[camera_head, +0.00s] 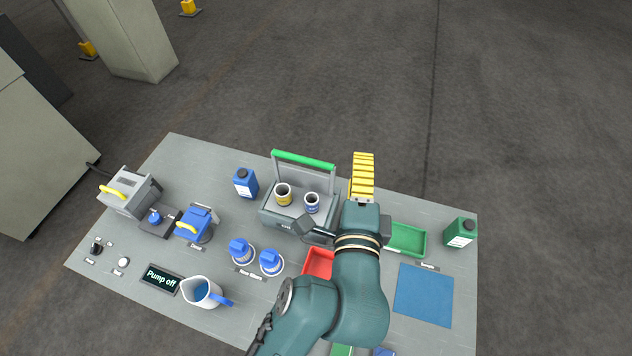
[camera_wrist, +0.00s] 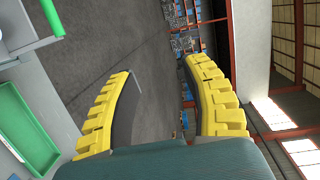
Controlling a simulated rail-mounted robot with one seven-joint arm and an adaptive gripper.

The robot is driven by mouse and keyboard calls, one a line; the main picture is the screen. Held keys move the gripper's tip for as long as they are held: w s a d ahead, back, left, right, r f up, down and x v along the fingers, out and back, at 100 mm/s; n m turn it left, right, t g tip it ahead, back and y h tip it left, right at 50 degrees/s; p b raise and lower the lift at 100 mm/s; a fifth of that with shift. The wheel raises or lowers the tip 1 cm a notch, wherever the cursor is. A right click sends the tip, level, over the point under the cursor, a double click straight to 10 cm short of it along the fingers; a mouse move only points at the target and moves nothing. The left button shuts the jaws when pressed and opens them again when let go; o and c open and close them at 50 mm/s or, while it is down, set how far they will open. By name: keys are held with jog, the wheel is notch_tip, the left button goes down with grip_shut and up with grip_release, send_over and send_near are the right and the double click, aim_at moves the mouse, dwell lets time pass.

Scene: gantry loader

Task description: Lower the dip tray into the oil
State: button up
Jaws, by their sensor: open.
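The dip tray, with a green handle bar (camera_head: 303,159) on upright sides, sits at the grey bath (camera_head: 270,218) in the middle of the table. Two open cups stand on it, one with a yellow band (camera_head: 283,195) and one with a blue band (camera_head: 312,203). No oil surface is visible. My gripper (camera_head: 363,165), with yellow ribbed fingers, is open and empty, to the right of the handle and apart from it. In the wrist view, my gripper (camera_wrist: 165,75) has its fingers spread with nothing between them, and the green handle (camera_wrist: 52,17) shows at the upper left.
A display reads "Pump off" (camera_head: 162,279). A jug (camera_head: 203,292), blue-capped containers (camera_head: 241,250) and a blue bottle (camera_head: 245,183) stand at left. A red tray (camera_head: 318,263) is partly behind my arm.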

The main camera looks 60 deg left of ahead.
aim_at(303, 160)
jog(key=s+a+f+n+g+b, duration=0.1)
jog(key=s+a+f+g+b, duration=0.2)
jog(key=f, duration=0.6)
jog(key=s+a+f+n+g+b, duration=0.1)
jog(key=s+a+f+b, duration=0.2)
jog(key=s+f+b, duration=0.35)
jog(key=shift+y, duration=0.4)
jog(key=x, duration=0.6)
jog(key=w+b+x, duration=0.1)
jog(key=x, duration=0.4)
jog(key=b+x, duration=0.1)
jog(key=x, duration=0.5)
jog(key=shift+w+d+f, duration=0.1)
jog(key=shift+w+f, duration=0.3)
jog(key=shift+f, duration=0.05)
jog(key=shift+c, duration=0.3)
grip_shut()
